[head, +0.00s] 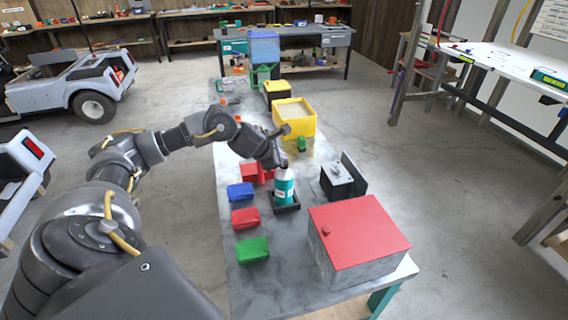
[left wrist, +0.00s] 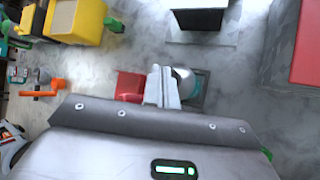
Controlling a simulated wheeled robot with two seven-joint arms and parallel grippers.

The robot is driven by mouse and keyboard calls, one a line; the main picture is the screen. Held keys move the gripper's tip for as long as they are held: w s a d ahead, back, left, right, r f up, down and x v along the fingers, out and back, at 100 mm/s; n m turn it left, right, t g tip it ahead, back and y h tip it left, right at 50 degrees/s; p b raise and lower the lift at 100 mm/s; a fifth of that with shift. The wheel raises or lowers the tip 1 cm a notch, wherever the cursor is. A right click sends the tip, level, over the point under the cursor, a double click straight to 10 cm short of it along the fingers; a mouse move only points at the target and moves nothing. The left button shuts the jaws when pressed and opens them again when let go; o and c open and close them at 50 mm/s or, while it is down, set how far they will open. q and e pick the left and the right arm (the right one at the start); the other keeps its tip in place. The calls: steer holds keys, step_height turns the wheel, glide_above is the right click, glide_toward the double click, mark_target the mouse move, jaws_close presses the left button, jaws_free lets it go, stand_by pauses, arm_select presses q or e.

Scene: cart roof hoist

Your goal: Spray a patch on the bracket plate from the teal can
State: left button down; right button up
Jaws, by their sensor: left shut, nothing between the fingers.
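The teal can (head: 284,188) with a pale top stands upright in a low black holder (head: 289,209) on the long grey table. In the left wrist view the can (left wrist: 196,87) shows partly, behind my fingers. My left gripper (head: 283,164) is shut and empty, its tips close to the can's top; I cannot tell whether they touch it. The gripper's closed fingers also show in the left wrist view (left wrist: 162,86). What looks like the bracket plate, a dark upright plate (head: 354,174) with a grey block in front, stands right of the can. My right gripper is not in view.
A grey box with a red lid (head: 358,231) stands at the near right of the table. Blue (head: 240,193), red (head: 245,218) and green (head: 252,250) blocks lie left of the can. A yellow bin (head: 294,118) stands farther back.

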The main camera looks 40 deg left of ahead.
arm_select(q)
steer(key=shift+f, duration=0.1)
stand_by(0.3)
steer(key=shift+r, duration=0.55)
steer(key=shift+p, duration=0.3)
step_height(320, 180, up, 6)
steer(key=p, duration=0.4)
stand_by(0.7)
